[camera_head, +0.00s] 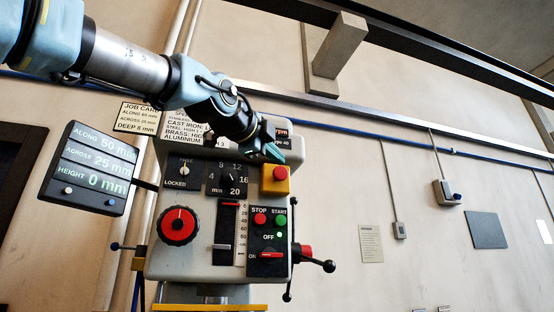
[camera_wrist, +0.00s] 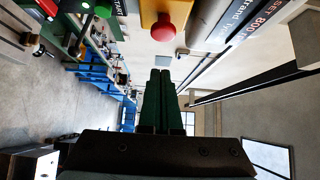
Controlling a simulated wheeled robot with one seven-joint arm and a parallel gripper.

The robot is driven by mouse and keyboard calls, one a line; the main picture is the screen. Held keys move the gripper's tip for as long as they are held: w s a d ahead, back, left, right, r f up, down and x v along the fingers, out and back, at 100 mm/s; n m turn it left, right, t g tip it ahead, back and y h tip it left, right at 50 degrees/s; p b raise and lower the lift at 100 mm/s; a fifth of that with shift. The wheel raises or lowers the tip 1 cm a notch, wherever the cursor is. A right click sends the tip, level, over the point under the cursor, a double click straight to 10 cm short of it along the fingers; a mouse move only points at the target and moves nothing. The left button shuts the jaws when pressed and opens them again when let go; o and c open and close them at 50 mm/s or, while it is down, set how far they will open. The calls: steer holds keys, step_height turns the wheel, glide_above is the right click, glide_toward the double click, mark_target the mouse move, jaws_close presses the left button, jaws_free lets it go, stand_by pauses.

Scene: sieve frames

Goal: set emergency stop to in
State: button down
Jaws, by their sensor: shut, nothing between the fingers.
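The emergency stop is a red mushroom button (camera_head: 279,173) on a yellow box, at the right side of the machine's front panel. In the wrist view the red button (camera_wrist: 162,28) stands out from the yellow box (camera_wrist: 150,8) at the top, beyond my fingertips. My gripper (camera_head: 275,153) is in front of the panel, just above and left of the yellow box in the head view. Its green fingers (camera_wrist: 160,72) are shut together with nothing between them. A gap shows between the fingertips and the button in the wrist view.
Below the yellow box are a red STOP button (camera_head: 260,219), a green START button (camera_head: 281,220) and a red ON/OFF switch (camera_head: 271,255). A red dial (camera_head: 179,226) and a display (camera_head: 88,168) are to the left. A lever handle (camera_head: 328,266) sticks out at the lower right.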

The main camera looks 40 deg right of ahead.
mark_target(286, 173)
steer(key=shift+w+d+p, duration=1.4)
steer(key=shift+w+d, duration=0.85)
steer(key=shift+w, duration=0.2)
